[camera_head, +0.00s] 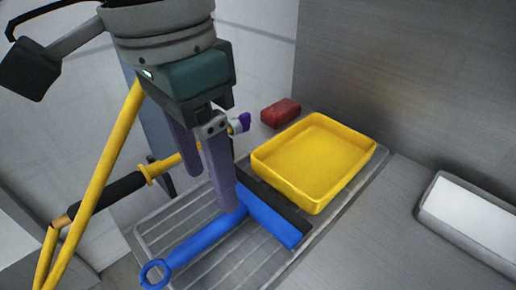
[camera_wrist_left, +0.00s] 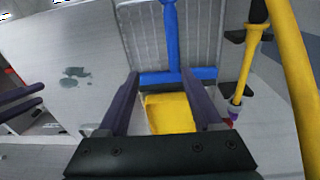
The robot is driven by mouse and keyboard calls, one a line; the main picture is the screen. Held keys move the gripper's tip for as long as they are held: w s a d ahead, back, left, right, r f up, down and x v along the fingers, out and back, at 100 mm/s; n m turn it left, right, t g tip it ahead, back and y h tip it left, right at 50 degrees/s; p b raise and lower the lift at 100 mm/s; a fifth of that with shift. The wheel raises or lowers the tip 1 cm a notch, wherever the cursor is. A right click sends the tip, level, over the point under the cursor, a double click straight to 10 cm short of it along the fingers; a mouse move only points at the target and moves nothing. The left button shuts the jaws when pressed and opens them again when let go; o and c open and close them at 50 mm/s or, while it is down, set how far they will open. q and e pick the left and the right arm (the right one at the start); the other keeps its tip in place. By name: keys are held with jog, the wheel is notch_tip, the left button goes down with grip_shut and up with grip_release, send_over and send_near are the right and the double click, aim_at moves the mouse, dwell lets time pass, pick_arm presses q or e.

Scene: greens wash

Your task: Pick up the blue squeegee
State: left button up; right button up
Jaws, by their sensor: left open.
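The blue squeegee (camera_head: 205,238) lies on a ribbed metal drainboard (camera_head: 150,237). Its ring-ended handle points to the lower left, and its wide head with a black strip lies beside the yellow tray. My left gripper (camera_head: 198,193) is open and empty, fingers pointing down over the squeegee. One finger overlaps the joint of handle and head in the head view; I cannot tell whether it touches. In the left wrist view the squeegee head (camera_wrist_left: 178,76) shows between and beyond the fingertips. Two dark purple bars at that view's left edge look like my right gripper's fingers (camera_wrist_left: 40,93).
A yellow tray (camera_head: 259,172) sits against the squeegee head, with a red block (camera_head: 281,112) behind it. A yellow pole with a black grip (camera_head: 112,189) stands left of the drainboard. A white-topped metal box (camera_head: 470,216) is at right. Bare metal counter lies between.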

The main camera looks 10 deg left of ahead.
aim_at(211, 228)
jog(key=f+b, duration=0.1)
jog(key=f, duration=0.1)
jog(key=f+b, duration=0.1)
jog(key=f, duration=0.1)
jog(key=shift+s+d+f, duration=0.1)
jog(key=shift+s+f, duration=0.05)
jog(key=shift+s, duration=0.05)
pick_arm(q)
jog(key=shift+n+y, duration=0.3)
jog(key=shift+y, duration=0.1)
jog(key=a+f, duration=0.1)
jog(key=w+a+f, duration=0.1)
jog(key=f, duration=0.1)
jog(key=shift+w+f, duration=0.1)
jog(key=shift+w, duration=0.05)
pick_arm(e)
jog(key=shift+f, duration=0.15)
pick_arm(q)
notch_tip(211, 228, down, 4)
jog(key=shift+r, duration=0.1)
pick_arm(e)
jog(key=shift+w+f, duration=0.1)
pick_arm(q)
notch_tip(211, 228, down, 5)
jog(key=shift+d+f+b, duration=0.15)
jog(key=shift+f+b, duration=0.05)
jog(key=shift+b, duration=0.35)
pick_arm(e)
jog(key=shift+w+f, duration=0.1)
jog(key=shift+f, duration=0.1)
